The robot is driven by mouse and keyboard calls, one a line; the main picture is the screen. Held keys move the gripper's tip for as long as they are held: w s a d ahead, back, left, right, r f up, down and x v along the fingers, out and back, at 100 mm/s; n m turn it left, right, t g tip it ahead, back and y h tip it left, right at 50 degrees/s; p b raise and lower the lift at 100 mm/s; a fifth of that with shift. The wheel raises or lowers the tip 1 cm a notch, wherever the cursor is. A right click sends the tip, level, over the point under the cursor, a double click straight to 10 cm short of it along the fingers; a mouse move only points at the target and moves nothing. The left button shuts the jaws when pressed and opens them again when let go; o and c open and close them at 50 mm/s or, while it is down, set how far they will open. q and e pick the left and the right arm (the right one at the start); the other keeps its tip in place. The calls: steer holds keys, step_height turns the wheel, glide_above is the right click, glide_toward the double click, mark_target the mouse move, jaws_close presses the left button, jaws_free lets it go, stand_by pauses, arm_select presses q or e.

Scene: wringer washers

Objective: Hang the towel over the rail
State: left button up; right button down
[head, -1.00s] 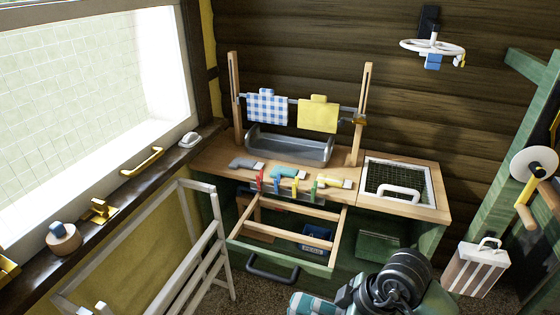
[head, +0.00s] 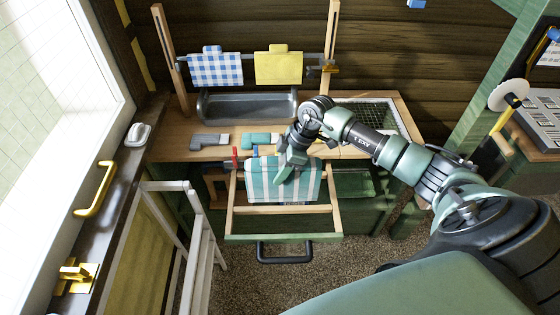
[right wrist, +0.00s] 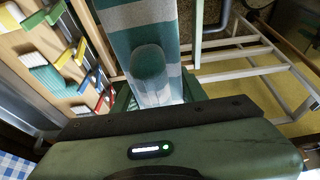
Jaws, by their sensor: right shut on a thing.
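The teal-and-white striped towel (head: 306,184) is in my right gripper (head: 284,176), in front of the worktop's front edge. It spreads across the back part of the pulled-out wooden rack and covers part of it. I cannot tell whether it touches a rail. The rack's rails (head: 290,210) run from left to right; the middle one shows bare just below the towel. The towel also fills the top middle of the right wrist view (right wrist: 143,35), just beyond the gripper body. My left gripper is not in view.
A blue checked cloth (head: 216,71) and a yellow cloth (head: 279,66) hang on a bar between two wooden posts, behind a grey trough (head: 248,106). Clamps lie on the worktop (head: 180,140). A white folding frame (head: 198,240) stands left of the rack.

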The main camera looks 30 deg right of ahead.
arm_select(q)
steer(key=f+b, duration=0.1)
steer(key=b, duration=0.1)
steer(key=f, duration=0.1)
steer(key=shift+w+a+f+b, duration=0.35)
steer(key=shift+b, duration=0.05)
arm_select(e)
steer(key=f, duration=0.5)
steer(key=shift+w+d+f, duration=0.2)
steer(key=shift+w+f, duration=0.1)
steer(key=shift+f, duration=0.1)
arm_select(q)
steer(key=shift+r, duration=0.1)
arm_select(e)
steer(key=shift+f, duration=0.35)
stand_by(0.6)
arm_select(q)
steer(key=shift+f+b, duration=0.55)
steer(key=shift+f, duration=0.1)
arm_select(e)
steer(key=shift+f, duration=1.2)
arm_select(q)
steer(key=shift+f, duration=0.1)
arm_select(e)
steer(key=shift+f, duration=0.15)
